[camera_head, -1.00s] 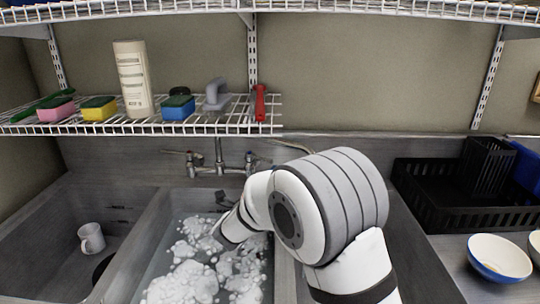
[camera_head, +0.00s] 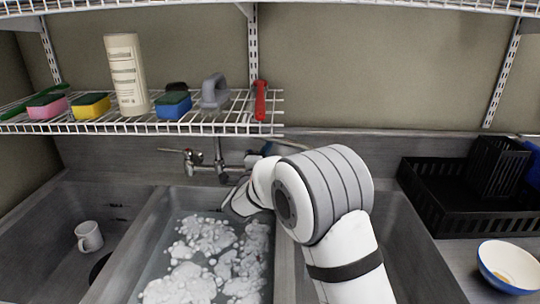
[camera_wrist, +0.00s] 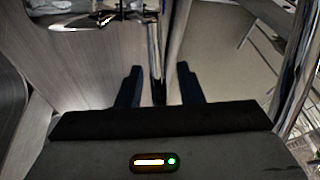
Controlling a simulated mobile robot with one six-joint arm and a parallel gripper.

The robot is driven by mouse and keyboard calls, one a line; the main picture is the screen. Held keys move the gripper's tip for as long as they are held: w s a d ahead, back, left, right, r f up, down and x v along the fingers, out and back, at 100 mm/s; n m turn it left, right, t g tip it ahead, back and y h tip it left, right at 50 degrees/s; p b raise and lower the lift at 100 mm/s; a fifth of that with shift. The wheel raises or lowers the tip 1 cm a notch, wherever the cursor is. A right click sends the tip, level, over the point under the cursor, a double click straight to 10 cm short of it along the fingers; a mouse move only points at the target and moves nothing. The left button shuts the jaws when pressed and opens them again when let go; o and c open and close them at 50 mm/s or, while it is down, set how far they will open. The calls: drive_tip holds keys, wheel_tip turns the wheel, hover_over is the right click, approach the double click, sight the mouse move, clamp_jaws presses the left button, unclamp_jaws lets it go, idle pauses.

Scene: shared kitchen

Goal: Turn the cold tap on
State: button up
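The chrome tap (camera_head: 220,160) stands at the back wall above the foamy basin. Its left valve and lever (camera_head: 188,158) show clearly. Its right valve (camera_head: 250,160) is partly hidden by my arm, and no cold marking is legible. In the wrist view my gripper (camera_wrist: 159,72) is open, with two dark fingers apart. A thin chrome bar (camera_wrist: 157,55) shows between the fingers; I cannot tell whether they touch it. In the head view my arm mostly hides the gripper near the right valve.
A wire shelf (camera_head: 230,122) with sponges and a bottle (camera_head: 126,75) hangs above the tap. A mug (camera_head: 89,236) is in the left basin. A black crate (camera_head: 450,225) and a bowl (camera_head: 508,268) are on the right. A chrome pipe (camera_wrist: 300,70) stands close to the gripper's right.

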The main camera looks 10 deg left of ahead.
drive_tip(key=shift+w, duration=0.1)
drive_tip(key=shift+c, duration=0.5)
clamp_jaws()
